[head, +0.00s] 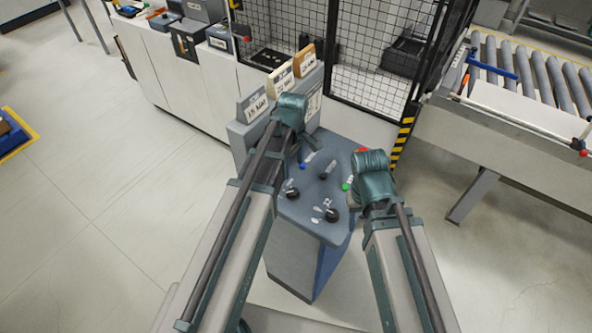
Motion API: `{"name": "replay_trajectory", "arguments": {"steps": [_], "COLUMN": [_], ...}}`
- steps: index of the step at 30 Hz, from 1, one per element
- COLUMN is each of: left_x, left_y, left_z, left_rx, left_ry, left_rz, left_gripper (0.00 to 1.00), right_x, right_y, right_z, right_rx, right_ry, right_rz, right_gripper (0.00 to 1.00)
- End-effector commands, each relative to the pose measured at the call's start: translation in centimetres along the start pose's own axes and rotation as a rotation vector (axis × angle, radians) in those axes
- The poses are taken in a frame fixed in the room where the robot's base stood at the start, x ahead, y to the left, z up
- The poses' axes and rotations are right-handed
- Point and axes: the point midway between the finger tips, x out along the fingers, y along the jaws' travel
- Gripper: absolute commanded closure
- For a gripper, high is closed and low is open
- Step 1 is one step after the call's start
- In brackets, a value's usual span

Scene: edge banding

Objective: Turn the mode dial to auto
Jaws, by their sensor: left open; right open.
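A blue-grey control console (318,233) stands in front of me with a sloped top panel. On it are black dials, one at the left (291,194) and one near the front (332,214), with small white labels beside them. I cannot read which is the mode dial or its setting. My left gripper (297,143) is over the back left of the panel, open, with its fingers partly hidden behind its wrist. My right gripper (355,190) is at the panel's right edge, open, its fingers mostly hidden. Neither appears to hold anything.
The panel also has a blue button (304,166), a green button (346,187) and a red button (362,150). Labelled card holders (280,80) stand behind it. A mesh guard (375,60) is at the back and a roller conveyor (535,75) at the right. Floor at the left is clear.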

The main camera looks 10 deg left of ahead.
Motion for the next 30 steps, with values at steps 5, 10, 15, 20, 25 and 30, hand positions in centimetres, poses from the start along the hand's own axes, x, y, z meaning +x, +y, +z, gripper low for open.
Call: {"name": "replay_trajectory", "arguments": {"steps": [5, 10, 15, 20, 25, 30], "left_x": [-0.2, 0.2, 1.4, 3.2, 5.6, 8.0], "left_y": [0.1, 0.1, 0.1, 0.1, 0.1, 0.1], "left_z": [-0.4, -0.3, -0.3, -0.3, -0.3, -0.3], "left_rx": [-0.035, -0.033, -0.032, -0.031, -0.031, -0.03], "left_ry": [-0.002, -0.001, -0.001, -0.001, -0.001, -0.001], "left_rz": [0.002, 0.002, 0.002, 0.002, 0.002, 0.002], "left_gripper": [0.23, 0.23, 0.23, 0.23, 0.23, 0.23], "right_x": [-0.2, 0.2, 1.4, 3.2, 5.6, 7.9], "right_y": [0.0, 0.0, -0.1, -0.3, -0.5, -0.7], "right_z": [0.0, 0.0, -0.1, -0.2, -0.4, -0.6], "right_rx": [0.0, 0.0, 0.001, 0.003, 0.005, 0.004], "right_ry": [0.0, 0.0, 0.001, 0.001, 0.002, 0.003], "right_rz": [0.0, 0.0, 0.0, 0.0, 0.0, 0.0], "right_gripper": [0.5, 0.5, 0.5, 0.5, 0.5, 0.5]}}
